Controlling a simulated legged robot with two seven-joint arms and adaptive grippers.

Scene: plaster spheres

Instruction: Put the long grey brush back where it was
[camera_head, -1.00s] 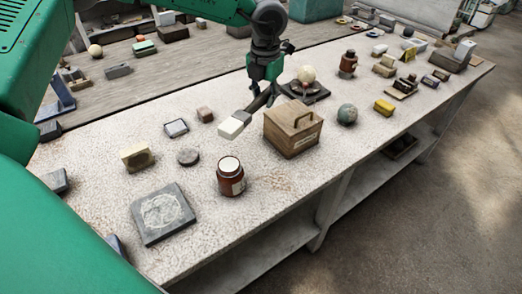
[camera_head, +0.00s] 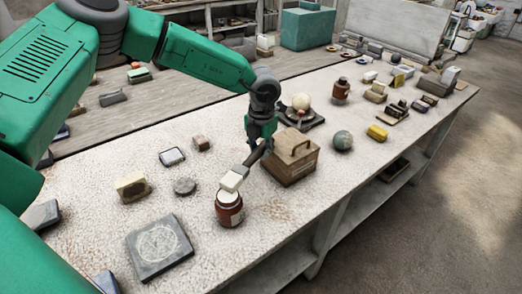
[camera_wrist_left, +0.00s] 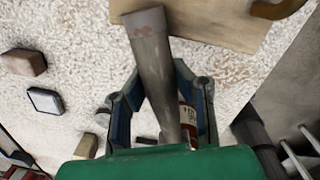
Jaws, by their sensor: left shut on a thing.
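My left gripper (camera_head: 262,142) is shut on the long grey brush (camera_head: 253,155) and holds it above the table. The brush slants down to the left, and its pale block-like end (camera_head: 233,179) is over the brown jar (camera_head: 230,213). I cannot tell whether that end touches the jar's lid. In the left wrist view the brush (camera_wrist_left: 160,70) runs between the blue-grey fingers (camera_wrist_left: 165,105), with part of the jar (camera_wrist_left: 188,117) behind. My right gripper is not in view.
A wooden box with a handle (camera_head: 291,163) stands close to the right of the gripper. A grey square slab (camera_head: 159,247), a round grey disc (camera_head: 185,187) and a yellowish block (camera_head: 132,187) lie to the left. A green ball (camera_head: 342,140) sits further right.

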